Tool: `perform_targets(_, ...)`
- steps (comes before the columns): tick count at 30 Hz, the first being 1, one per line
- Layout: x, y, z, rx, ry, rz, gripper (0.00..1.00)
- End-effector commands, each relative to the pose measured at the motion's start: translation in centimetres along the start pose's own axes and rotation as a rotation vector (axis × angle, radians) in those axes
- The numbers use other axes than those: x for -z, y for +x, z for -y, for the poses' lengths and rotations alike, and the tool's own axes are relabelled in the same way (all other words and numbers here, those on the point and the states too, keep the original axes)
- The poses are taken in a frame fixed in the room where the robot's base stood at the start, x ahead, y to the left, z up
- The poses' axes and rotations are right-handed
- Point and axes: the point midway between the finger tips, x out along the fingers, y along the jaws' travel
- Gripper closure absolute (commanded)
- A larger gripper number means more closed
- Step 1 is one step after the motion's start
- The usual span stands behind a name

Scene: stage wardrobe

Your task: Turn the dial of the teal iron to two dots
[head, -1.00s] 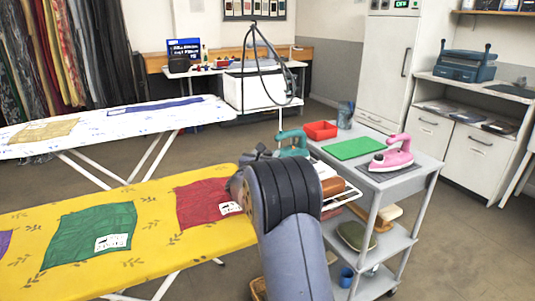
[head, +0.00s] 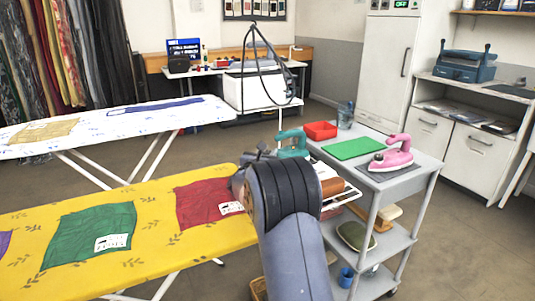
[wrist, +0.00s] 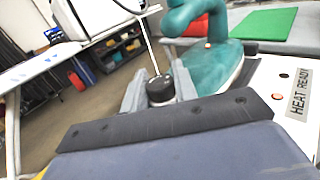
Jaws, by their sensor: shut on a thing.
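The teal iron (head: 292,142) stands beyond my arm in the head view, its lower part hidden by the arm. In the wrist view the teal iron (wrist: 212,62) fills the top middle, with its handle at the top. A black dial (wrist: 159,88) with a pale mark on its top sits between the two grey fingers of my gripper (wrist: 159,92). The fingers are shut on it, one on each side. I cannot read any dot marks around the dial. My gripper is hidden behind my arm in the head view.
A white panel marked HEAT READY (wrist: 298,92) with a red lamp lies right of the iron. A yellow ironing board (head: 150,240) lies left of my arm.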

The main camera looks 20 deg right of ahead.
Motion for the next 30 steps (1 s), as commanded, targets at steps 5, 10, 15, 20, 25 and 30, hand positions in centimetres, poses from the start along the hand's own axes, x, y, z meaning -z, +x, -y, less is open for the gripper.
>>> perform_targets(5,-0.11,0.0,-0.03,0.017,-0.001,0.0,0.96)
perform_targets(10,-0.34,-0.02,-0.16,0.079,-0.001,-0.001,0.96)
perform_targets(15,-0.48,-0.01,-0.24,0.192,-0.002,-0.002,0.96)
perform_targets(20,-0.47,0.0,-0.22,0.327,-0.001,-0.002,0.96)
perform_targets(25,-0.29,0.01,-0.14,0.458,-0.001,-0.002,0.96)
perform_targets(30,-0.21,0.01,-0.14,0.557,0.001,-0.001,0.96)
